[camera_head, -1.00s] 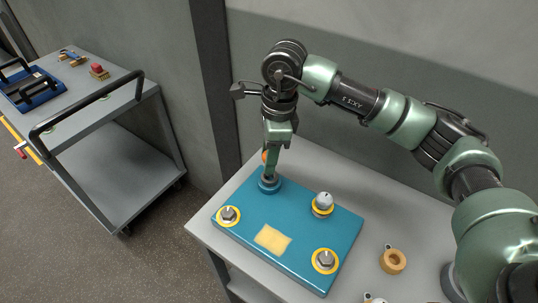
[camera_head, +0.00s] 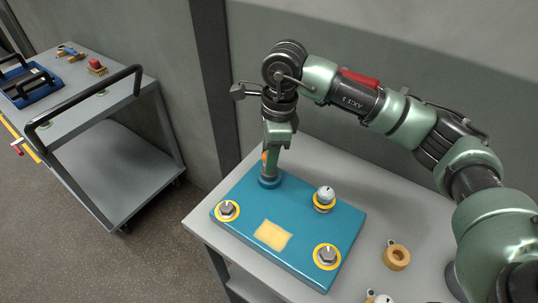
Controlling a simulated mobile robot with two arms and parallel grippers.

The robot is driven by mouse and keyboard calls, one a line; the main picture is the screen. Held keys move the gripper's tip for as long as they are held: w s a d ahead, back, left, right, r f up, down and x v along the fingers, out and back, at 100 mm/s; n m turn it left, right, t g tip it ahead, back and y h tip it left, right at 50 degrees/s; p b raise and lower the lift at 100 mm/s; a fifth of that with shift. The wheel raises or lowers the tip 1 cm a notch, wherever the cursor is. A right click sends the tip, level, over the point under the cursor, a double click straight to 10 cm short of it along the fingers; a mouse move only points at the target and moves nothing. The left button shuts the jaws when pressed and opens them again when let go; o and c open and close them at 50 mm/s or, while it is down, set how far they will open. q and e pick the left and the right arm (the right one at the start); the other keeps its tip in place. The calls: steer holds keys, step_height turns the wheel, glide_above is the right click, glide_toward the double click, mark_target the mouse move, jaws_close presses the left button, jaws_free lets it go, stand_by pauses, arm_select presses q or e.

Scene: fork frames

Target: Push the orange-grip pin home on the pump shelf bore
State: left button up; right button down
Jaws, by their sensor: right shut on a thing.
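My right gripper (camera_head: 271,150) points straight down over the back left corner of a blue plate on the shelf. It is shut on the orange-grip pin (camera_head: 264,158), of which only a sliver of orange shows beside the fingers. Below the fingertips is a raised blue collar (camera_head: 269,181), the bore on the plate (camera_head: 240,212). The fingers hide most of the pin, so I cannot tell how deep it sits. My left gripper is not in view.
The plate carries yellow-ringed bolts (camera_head: 227,210) and (camera_head: 327,256), a white-topped knob (camera_head: 325,198) and a yellow label (camera_head: 272,235). A grey cart (camera_head: 120,165) stands at left.

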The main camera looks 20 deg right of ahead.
steer(key=shift+f+b, duration=0.8)
steer(key=shift+f, duration=0.1)
steer(key=shift+c, duration=0.6)
jaws_free()
steer(key=shift+r, duration=0.1)
steer(key=shift+r+p, duration=1.8)
steer(key=shift+r, duration=1.7)
jaws_close()
